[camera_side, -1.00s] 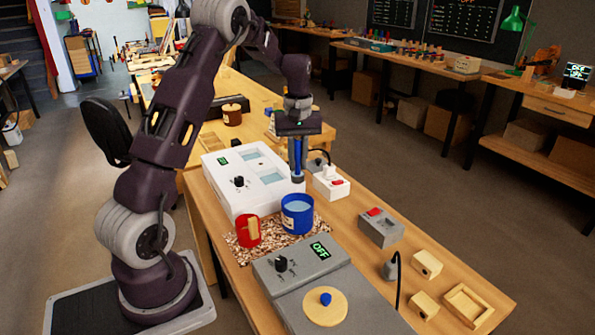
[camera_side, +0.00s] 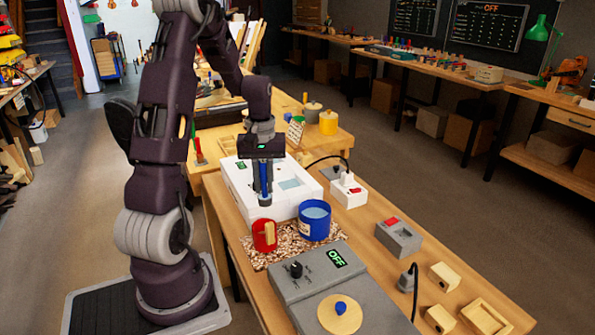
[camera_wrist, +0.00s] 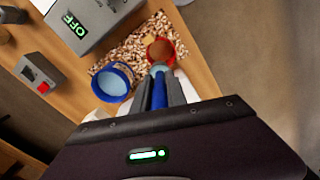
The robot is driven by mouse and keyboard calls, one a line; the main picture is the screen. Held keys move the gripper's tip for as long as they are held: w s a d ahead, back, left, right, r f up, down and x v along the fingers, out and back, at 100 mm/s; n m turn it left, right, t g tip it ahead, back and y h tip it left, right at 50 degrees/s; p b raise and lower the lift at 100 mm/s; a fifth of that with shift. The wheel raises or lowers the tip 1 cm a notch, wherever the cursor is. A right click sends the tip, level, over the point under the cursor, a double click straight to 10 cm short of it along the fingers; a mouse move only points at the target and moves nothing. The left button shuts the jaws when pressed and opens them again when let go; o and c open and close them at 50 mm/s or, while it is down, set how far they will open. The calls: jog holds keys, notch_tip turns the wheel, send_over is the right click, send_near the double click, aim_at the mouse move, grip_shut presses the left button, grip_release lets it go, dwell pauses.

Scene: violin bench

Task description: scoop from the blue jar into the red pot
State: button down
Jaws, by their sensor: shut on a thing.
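My gripper (camera_side: 264,165) points down, shut on a scoop with a blue handle (camera_wrist: 160,92). The scoop's grey-blue lower end (camera_side: 265,200) hangs above the red pot (camera_side: 264,236), apart from it in the side view. In the wrist view, the scoop's end (camera_wrist: 158,68) overlaps the near rim of the red pot (camera_wrist: 174,55). I cannot tell what the scoop holds. The blue jar (camera_side: 314,230) stands upright just right of the pot, with pale blue contents; it also shows in the wrist view (camera_wrist: 123,98).
Pot and jar stand on a speckled mat (camera_side: 290,246). A white box (camera_side: 240,190) with a display stands behind them. A grey unit (camera_side: 305,285) reading OFF is in front. A white switch box (camera_side: 348,190) and a grey red-button box (camera_side: 398,238) are to the right.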

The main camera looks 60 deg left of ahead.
aim_at(270, 204)
jog(key=shift+g, duration=0.4)
jog(key=f, duration=0.1)
jog(key=s+f, duration=0.1)
jog(key=d+f, duration=0.1)
jog(key=f, duration=0.1)
jog(key=shift+s, duration=0.35)
jog(key=g, duration=0.1)
jog(key=w+g+y, duration=0.1)
jog(key=f+g, duration=0.1)
jog(key=g, duration=0.1)
jog(key=shift+w+d+y, duration=0.15)
jog(key=shift+w+y, duration=0.15)
jog(key=shift+y, duration=0.1)
jog(key=g, duration=0.1)
jog(key=g+y, duration=0.1)
jog(key=g, duration=0.1)
jog(key=w+f+g, duration=0.1)
jog(key=shift+d+g, duration=0.2)
jog(key=shift+g, duration=0.2)
